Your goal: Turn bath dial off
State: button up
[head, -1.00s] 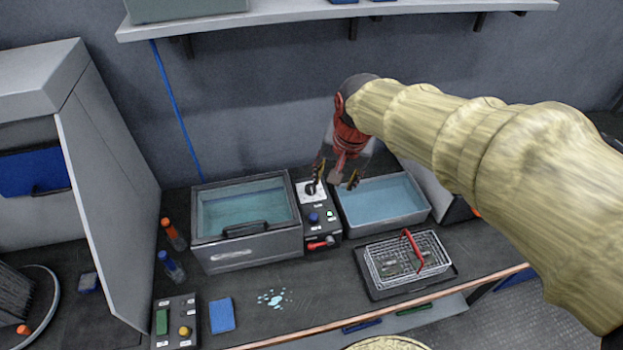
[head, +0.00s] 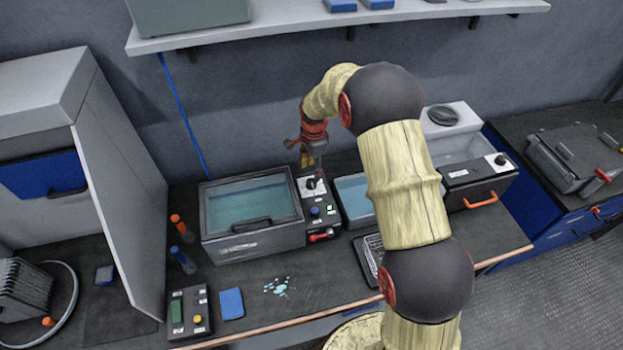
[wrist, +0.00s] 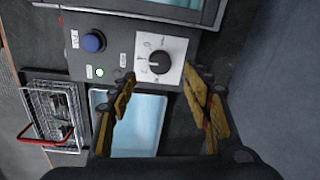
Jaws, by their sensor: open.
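The bath dial (wrist: 159,62) is a round black knob on a white plate with markings, on the dark control panel (wrist: 118,55). In the head view the dial (head: 311,184) sits at the back of the panel (head: 316,212), right of the covered bath (head: 253,218). My gripper (head: 312,158) is just above and behind the dial in the head view. In the wrist view my gripper (wrist: 160,95) has its two yellow-padded fingers spread and empty, with the dial beyond and between their tips. No contact shows.
A blue button (wrist: 93,42) and a lit green indicator (wrist: 99,72) sit beside the dial. An open water tray (head: 356,197) stands right of the panel, partly behind my arm. A wire basket (wrist: 55,110) is near it. The wall (head: 250,110) is close behind.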

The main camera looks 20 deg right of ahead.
aim_at(311, 182)
jog(key=f, duration=0.7)
jog(key=shift+w+b, duration=0.2)
jog(key=shift+b, duration=0.2)
jog(key=shift+c, duration=0.7)
jog(key=c, duration=1)
